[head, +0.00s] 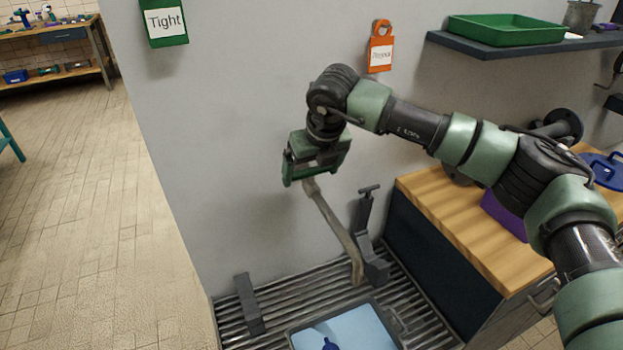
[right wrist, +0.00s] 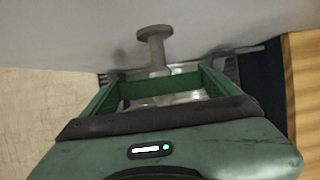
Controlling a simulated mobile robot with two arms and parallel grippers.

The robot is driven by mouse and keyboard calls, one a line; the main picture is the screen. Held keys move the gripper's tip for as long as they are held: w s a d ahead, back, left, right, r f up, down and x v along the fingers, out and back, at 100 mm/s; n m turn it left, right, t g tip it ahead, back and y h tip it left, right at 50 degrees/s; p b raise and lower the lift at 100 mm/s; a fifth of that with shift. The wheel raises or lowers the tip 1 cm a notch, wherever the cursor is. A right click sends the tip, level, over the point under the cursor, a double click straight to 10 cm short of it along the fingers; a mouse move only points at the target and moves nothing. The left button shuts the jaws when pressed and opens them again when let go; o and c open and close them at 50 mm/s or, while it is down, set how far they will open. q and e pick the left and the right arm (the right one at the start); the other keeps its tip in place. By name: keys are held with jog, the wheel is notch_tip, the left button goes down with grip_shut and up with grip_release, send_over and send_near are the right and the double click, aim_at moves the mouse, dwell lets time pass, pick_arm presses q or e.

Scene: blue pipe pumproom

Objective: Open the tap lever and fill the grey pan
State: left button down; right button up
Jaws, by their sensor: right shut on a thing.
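My right gripper (head: 316,172) is high against the grey wall, at the top end of the tap. It is shut on the tap lever, which its green jaws mostly hide. In the right wrist view a grey round-headed fitting (right wrist: 155,50) stands out from the wall just beyond the jaws. The long grey spout (head: 333,226) slants down right from below the gripper to above the pan's back edge. The grey pan (head: 388,312) sits on the slatted grate, cut off by the picture's bottom edge. Its inside is light blue, with a dark blue thing in it. My left gripper is not in view.
A dark clamp (head: 367,225) with a T-handle stands right of the spout; a dark bracket (head: 249,303) is left of the pan. A wooden-topped cabinet (head: 455,228) borders the grate on the right. A shelf (head: 520,48) holds a green tray. Open floor lies left.

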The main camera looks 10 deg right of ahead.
jog(key=shift+w+m, duration=0.1)
jog(key=shift+m, duration=0.2)
jog(key=o, duration=1.1)
jog(key=shift+r, duration=0.1)
jog(key=b+v, duration=0.2)
jog(key=v, duration=0.5)
jog(key=shift+s+r, duration=0.25)
jog(key=shift+r, duration=0.1)
